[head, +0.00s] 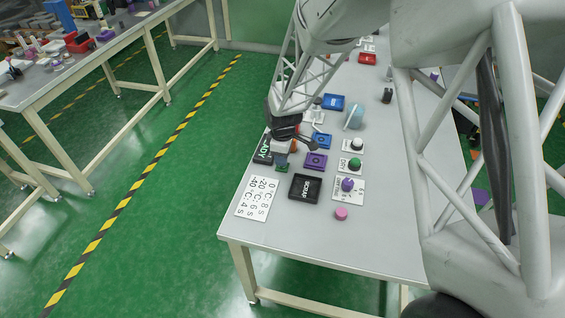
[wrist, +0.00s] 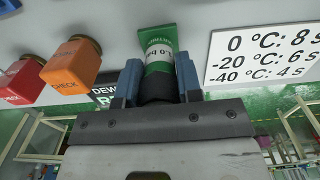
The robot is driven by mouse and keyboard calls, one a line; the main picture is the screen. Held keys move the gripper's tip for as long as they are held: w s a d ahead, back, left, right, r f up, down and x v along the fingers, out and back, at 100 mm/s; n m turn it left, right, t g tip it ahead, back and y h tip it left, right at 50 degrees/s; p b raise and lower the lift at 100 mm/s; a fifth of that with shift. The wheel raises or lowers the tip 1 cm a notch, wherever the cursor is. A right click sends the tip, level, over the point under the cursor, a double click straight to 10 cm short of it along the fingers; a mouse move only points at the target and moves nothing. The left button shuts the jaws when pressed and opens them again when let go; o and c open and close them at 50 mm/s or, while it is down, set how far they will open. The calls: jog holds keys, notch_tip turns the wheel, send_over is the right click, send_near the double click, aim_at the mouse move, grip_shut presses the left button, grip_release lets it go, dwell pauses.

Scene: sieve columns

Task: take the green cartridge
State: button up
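The green cartridge (wrist: 160,45) has a white label and a dark end. In the wrist view it lies between the two blue fingers of my gripper (wrist: 159,82), which sit close against both its sides. In the head view my gripper (head: 282,158) is over the left edge of the table, and a bit of green (head: 282,169) shows just below it. I cannot tell whether the cartridge touches the table. An orange cartridge (wrist: 72,66) marked CHECK and a red one (wrist: 18,84) stand to its left.
A white temperature card (head: 257,198), a black SCRAP tray (head: 304,188) and a purple tray (head: 316,161) lie nearby. Green (head: 355,163) and purple (head: 347,184) knobs and a pink piece (head: 341,214) are further right. The front of the table is clear.

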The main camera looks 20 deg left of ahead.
jog(key=c, duration=0.3)
jog(key=shift+r, duration=0.2)
jog(key=shift+r, duration=0.5)
jog(key=shift+s+d+r, duration=0.1)
jog(key=shift+s+r, duration=0.05)
jog(key=shift+r, duration=0.45)
jog(key=shift+s+d+r, duration=0.1)
jog(key=shift+s+r, duration=0.05)
jog(key=shift+r, duration=0.4)
jog(key=s+d, duration=0.2)
jog(key=s, duration=0.2)
jog(key=s+d+r, duration=0.1)
jog(key=s+d, duration=0.2)
jog(key=s, duration=0.1)
jog(key=s+d, duration=0.2)
jog(key=s, duration=0.3)
jog(key=shift+s+d+r, duration=0.1)
jog(key=shift+d+r, duration=0.05)
jog(key=shift+d, duration=0.2)
